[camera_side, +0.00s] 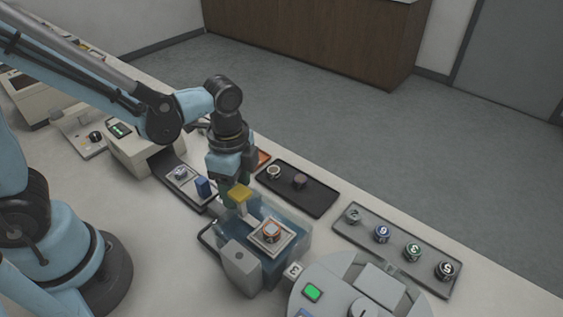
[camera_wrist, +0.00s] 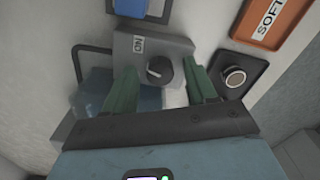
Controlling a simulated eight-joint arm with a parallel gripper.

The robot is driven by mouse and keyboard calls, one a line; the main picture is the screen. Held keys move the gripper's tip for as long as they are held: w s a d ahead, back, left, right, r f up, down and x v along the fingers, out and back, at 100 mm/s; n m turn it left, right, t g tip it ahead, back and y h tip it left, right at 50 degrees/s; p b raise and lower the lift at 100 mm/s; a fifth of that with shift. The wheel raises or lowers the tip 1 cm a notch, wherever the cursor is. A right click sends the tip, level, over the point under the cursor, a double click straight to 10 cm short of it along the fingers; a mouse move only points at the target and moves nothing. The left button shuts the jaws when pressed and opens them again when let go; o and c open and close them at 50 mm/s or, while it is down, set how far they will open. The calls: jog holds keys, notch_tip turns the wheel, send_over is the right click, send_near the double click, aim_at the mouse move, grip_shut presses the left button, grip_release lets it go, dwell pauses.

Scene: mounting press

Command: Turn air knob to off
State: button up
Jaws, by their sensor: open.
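The air knob (camera_wrist: 159,70) is a round black knob on the face of a grey box (camera_wrist: 178,46) in the wrist view. An "ON" label (camera_wrist: 139,45) sits on the box to the knob's upper left. A small pale mark shows on the knob, but its exact pointing is too small to tell. My gripper (camera_wrist: 160,67) is open, with one green finger on each side of the knob and gaps between.
A clear blue-tinted tank (camera_side: 294,245) with a mounted sample stands close in front of my gripper. A black tray (camera_side: 310,199) lies to its right and an orange SOFT tray (camera_wrist: 266,20) behind. A blue block (camera_side: 203,187) stands to its left.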

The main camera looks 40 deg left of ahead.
jog(key=shift+r, duration=0.1)
notch_tip(320, 180, up, 12)
dwell(0.8)
jog(key=shift+a, duration=0.1)
jog(key=s+a+f+t+h, duration=0.1)
jog(key=s+a+t+h, duration=0.1)
jog(key=a+h, duration=0.25)
jog(key=shift+y, duration=0.25)
jog(key=shift+x, duration=6)
jog(key=shift+s, duration=0.15)
jog(key=c, duration=1.1)
jog(key=shift+o, duration=0.2)
